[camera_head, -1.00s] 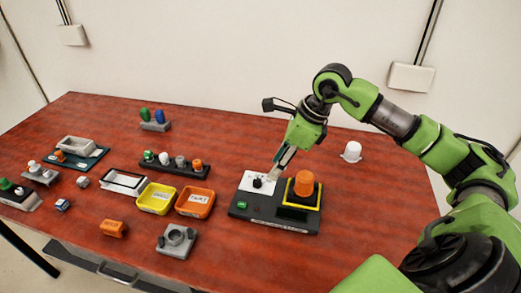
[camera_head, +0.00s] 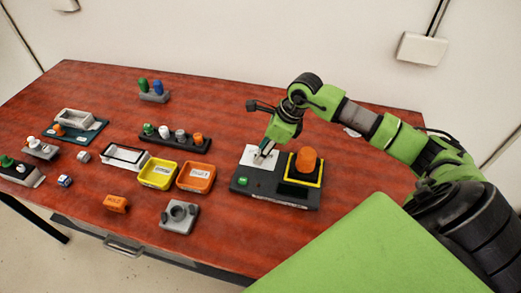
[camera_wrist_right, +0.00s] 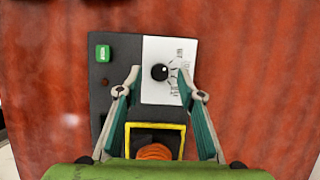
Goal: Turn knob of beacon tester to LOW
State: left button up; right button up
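The beacon tester (camera_head: 262,193) is a dark box with a white dial plate (camera_head: 250,154), a green button and an orange beacon (camera_head: 306,159) in a yellow-rimmed square. In the right wrist view its black round knob (camera_wrist_right: 160,72) sits on the white plate (camera_wrist_right: 163,93); the small markings around it are too blurred to read. My right gripper (camera_head: 264,158) is over the plate. In the right wrist view the gripper (camera_wrist_right: 160,71) is open, its fingertips on either side of the knob with gaps. In the head view the gripper covers the knob. My left gripper is out of view.
The orange beacon (camera_wrist_right: 154,152) stands close to my right gripper. Left of the tester are an orange tray (camera_head: 196,178), a yellow tray (camera_head: 157,174) and a grey block with a round hole (camera_head: 179,217). A rack of coloured pegs (camera_head: 175,138) lies behind the trays.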

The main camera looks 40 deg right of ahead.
jog(key=shift+x, duration=0.9)
jog(key=shift+c, duration=0.4)
grip_shut()
jog(key=m+h+b, duration=0.1)
jog(key=m+b, duration=0.1)
jog(key=m, duration=0.1)
jog(key=shift+a+t, duration=0.15)
jog(key=shift+t, duration=0.25)
jog(key=shift+m+h+b, duration=0.5)
jog(key=shift+m+b, duration=0.15)
jog(key=shift+m, duration=0.75)
jog(key=shift+r, duration=0.1)
